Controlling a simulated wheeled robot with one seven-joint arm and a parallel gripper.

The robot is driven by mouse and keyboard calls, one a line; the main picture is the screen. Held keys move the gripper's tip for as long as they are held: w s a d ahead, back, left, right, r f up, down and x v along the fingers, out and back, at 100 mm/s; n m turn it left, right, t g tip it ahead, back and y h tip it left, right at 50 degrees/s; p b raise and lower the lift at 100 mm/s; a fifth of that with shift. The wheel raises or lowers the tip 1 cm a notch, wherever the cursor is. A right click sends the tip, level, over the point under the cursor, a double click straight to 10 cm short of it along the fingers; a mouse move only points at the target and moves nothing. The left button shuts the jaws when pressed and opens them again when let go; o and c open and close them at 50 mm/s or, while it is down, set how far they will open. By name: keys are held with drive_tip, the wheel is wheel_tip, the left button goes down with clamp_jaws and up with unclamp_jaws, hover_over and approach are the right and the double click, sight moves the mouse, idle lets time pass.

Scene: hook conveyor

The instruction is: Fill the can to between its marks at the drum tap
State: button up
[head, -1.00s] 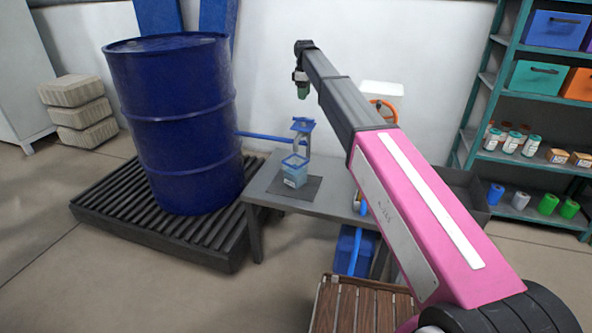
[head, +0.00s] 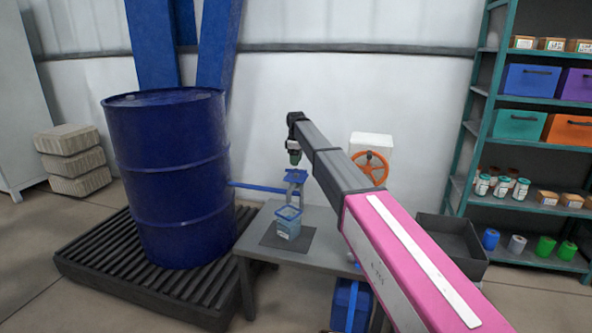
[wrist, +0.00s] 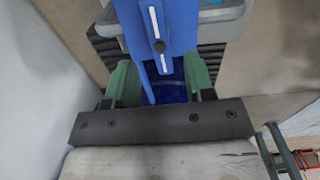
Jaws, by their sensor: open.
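The blue drum (head: 168,180) stands on a slatted black pallet at left. A blue pipe (head: 256,187) runs from it to the tap, whose blue flat top (head: 296,176) sits above a grey spout. The can (head: 288,224), pale blue with a darker blue rim and a white label, stands upright under the tap; its marks and level are too small to read. My gripper (head: 294,158) is open, just above the tap top. In the wrist view its green fingers (wrist: 160,84) stand either side of a blue part with white strips (wrist: 160,30); contact is unclear.
The can stands on a dark mat (head: 270,238) on a grey table (head: 318,247). An orange handwheel (head: 370,168) and a white box (head: 371,143) are behind my arm. A black tray (head: 452,246) is at right, near a stocked shelf (head: 480,130). Blue columns rise behind the drum.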

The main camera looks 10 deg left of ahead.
sight(296, 171)
drive_tip(key=shift+f, duration=2.1)
clamp_jaws()
drive_tip(key=n, duration=0.4)
drive_tip(key=shift+n, duration=1.9)
